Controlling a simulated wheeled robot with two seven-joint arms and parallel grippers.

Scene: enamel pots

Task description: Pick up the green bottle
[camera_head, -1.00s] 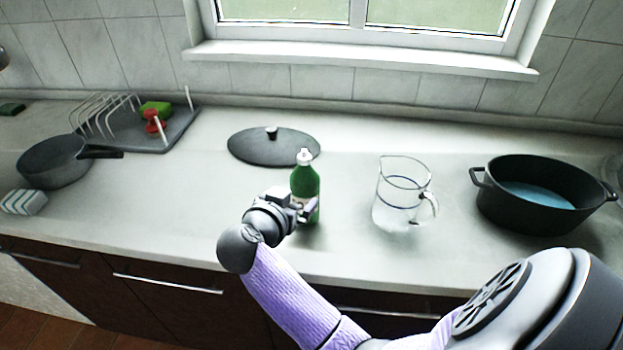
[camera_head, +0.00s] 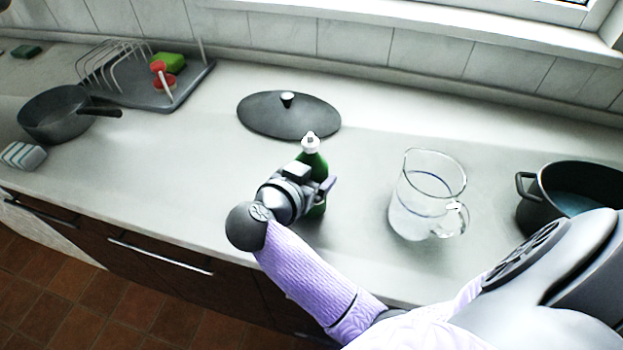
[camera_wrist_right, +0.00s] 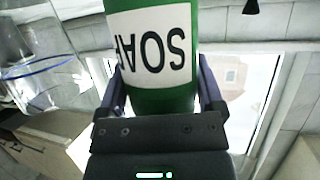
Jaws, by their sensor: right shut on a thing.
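The green bottle (camera_head: 316,162) has a white cap and stands upright near the counter's front edge in the head view. My right gripper (camera_head: 322,190) is shut around its body from the front left and hides much of its lower part. In the right wrist view the bottle (camera_wrist_right: 180,100) fills the space between the two fingers of my right gripper (camera_wrist_right: 165,95), and its white label reads SOAP. I cannot tell whether its base touches the counter. My left gripper is not in view.
A glass jug (camera_head: 425,205) stands right of the bottle, with a dark pot (camera_head: 530,212) beyond it. A black lid (camera_head: 270,118) lies behind the bottle. A pan (camera_head: 55,120) and a dish rack (camera_head: 190,92) are at the left. The counter between is clear.

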